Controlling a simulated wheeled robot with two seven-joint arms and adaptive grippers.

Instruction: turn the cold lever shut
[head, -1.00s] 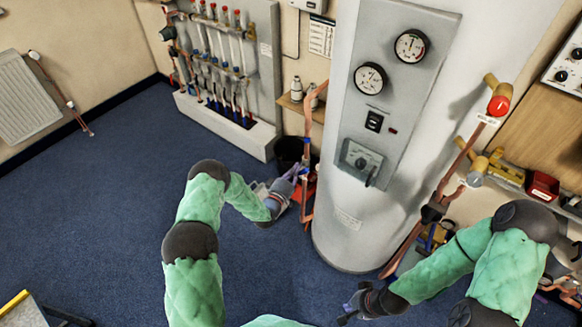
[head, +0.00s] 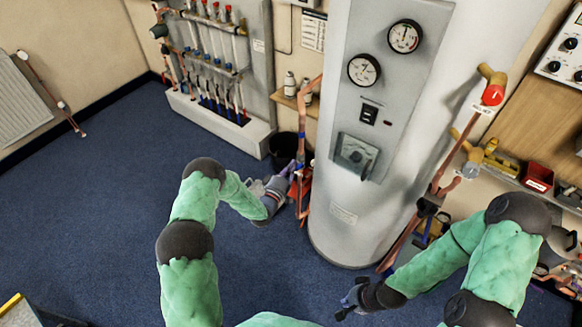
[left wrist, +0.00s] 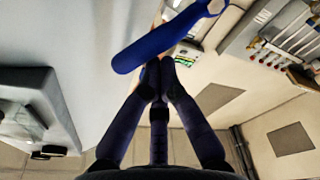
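The blue lever (left wrist: 158,45) crosses the upper middle of the left wrist view at a slant, its low end toward the left. My left gripper (left wrist: 161,72) has its two dark fingers drawn together at the tips, right at the lever's lower edge. I cannot tell whether they touch it, and no lever shows clasped between them. In the head view my left gripper (head: 284,184) is beside the copper pipe (head: 301,140) left of the tank, where the lever is too small to make out clearly. My right gripper (head: 348,302) is low in front of the tank, empty, with its fingers apart.
The large white tank (head: 340,225) stands just right of my left gripper. A black bucket (head: 284,150) is behind it. A red-capped valve (head: 493,95) is on the right pipe. The blue carpet (head: 110,195) at left is clear.

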